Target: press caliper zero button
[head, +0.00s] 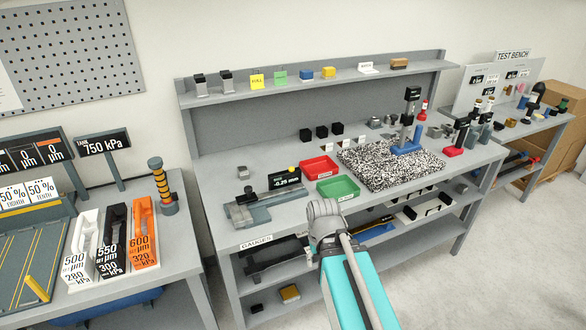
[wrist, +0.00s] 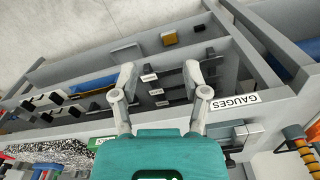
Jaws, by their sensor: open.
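The caliper gauge (head: 250,212) is a dark grey device on a grey base at the front left of the middle bench. Its black display (head: 285,182) reads about -0.25 mm. A small yellow button (head: 291,169) shows at the display's top edge; I cannot read any marking on it. My gripper (wrist: 168,70) is open and empty in the wrist view, its two fingers spread over the bench's front and lower shelves near the GAUGES label. In the head view my arm reaches up from the bottom, right of the caliper. The caliper's button does not show in the wrist view.
A speckled granite plate (head: 385,166) with a blue-based stand (head: 407,147) lies further right. The left table holds white, black and orange holders (head: 143,235).

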